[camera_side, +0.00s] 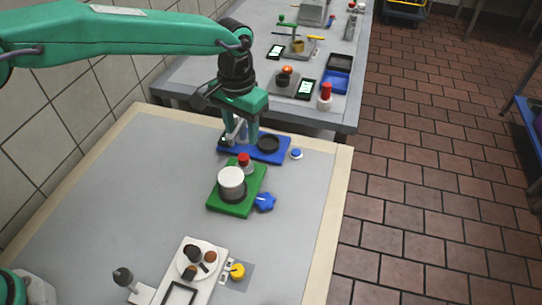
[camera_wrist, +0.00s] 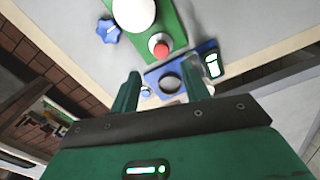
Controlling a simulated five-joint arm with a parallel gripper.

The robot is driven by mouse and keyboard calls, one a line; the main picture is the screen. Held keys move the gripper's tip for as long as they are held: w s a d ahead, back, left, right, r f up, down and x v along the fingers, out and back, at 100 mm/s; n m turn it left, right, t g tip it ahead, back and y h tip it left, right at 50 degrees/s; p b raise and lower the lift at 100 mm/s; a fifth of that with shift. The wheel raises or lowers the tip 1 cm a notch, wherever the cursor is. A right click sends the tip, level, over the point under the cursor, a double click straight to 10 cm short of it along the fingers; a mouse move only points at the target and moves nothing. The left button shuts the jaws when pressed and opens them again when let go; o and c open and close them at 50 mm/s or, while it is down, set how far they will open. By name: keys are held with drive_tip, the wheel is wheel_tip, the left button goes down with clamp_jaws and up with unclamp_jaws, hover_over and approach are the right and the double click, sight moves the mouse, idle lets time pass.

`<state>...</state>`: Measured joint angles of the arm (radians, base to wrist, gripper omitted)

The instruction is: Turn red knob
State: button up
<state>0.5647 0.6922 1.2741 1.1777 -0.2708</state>
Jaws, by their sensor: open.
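The red knob (camera_side: 244,160) is a small red cap on a pale base at the far end of the green board (camera_side: 216,205). It also shows in the wrist view as a red disc (camera_wrist: 158,46). A white cylinder (camera_side: 231,180) on a dark base stands beside it, and a blue star-shaped knob (camera_side: 265,202) is at the board's right side. My gripper (camera_side: 240,138) hangs near the blue board, slightly beyond the red knob. In the wrist view my gripper (camera_wrist: 163,80) is open and empty, its fingers apart, with the red knob ahead of them and not between them.
A blue board (camera_side: 280,157) with a dark ring (camera_side: 268,144) lies behind the green board. A small blue-topped white piece (camera_side: 296,153) is to its right. A tray with a white plate (camera_side: 213,249) and a yellow knob (camera_side: 237,271) are in front. The table's left side is clear.

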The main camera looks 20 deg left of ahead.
sight(243, 157)
drive_tip(key=n, duration=0.5)
drive_tip(key=shift+n, duration=0.3)
drive_tip(key=n, duration=0.5)
drive_tip(key=shift+a+f+n, duration=0.1)
drive_tip(key=shift+n, duration=0.3)
drive_tip(key=shift+f, duration=3.9)
drive_tip(key=c, duration=1)
